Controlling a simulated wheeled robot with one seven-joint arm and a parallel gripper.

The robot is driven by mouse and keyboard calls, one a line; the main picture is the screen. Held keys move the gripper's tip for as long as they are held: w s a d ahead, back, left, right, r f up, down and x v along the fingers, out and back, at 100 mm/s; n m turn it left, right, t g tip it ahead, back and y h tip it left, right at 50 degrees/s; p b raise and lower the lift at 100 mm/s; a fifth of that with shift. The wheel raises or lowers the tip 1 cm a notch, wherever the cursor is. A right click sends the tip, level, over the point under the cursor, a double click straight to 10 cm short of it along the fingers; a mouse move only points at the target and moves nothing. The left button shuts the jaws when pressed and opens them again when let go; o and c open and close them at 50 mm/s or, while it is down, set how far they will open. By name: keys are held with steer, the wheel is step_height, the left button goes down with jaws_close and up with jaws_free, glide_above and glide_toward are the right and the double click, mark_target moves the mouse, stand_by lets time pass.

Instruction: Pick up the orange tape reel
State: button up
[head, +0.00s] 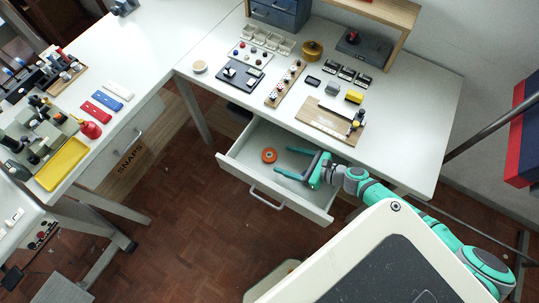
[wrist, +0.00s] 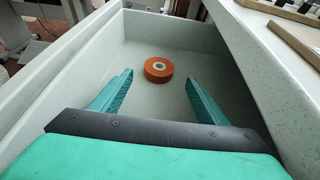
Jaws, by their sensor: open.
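The orange tape reel (head: 269,155) lies flat in the open drawer (head: 237,171), toward its left end in the head view. In the wrist view the reel (wrist: 158,69) sits on the drawer floor, with a pale hub in its middle. My gripper (head: 286,163) is open, with its teal fingers inside the drawer to the right of the reel. In the wrist view my gripper (wrist: 157,95) has its two fingers spread wide, with the reel beyond the fingertips and roughly centred between them. Nothing is between the fingers.
The white table (head: 400,120) overhangs the drawer's back side, and its edge (wrist: 262,60) runs close on the right in the wrist view. The drawer walls surround the reel. A wooden board (head: 330,120) and several small parts stand on the table above. The drawer floor around the reel is clear.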

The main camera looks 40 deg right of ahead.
mark_target(268, 154)
steer(key=shift+r+x, duration=0.15)
steer(key=shift+x, duration=1.45)
steer(key=shift+r+x, duration=0.1)
steer(key=shift+x, duration=1.45)
steer(key=shift+a, duration=0.2)
steer(key=c, duration=1.1)
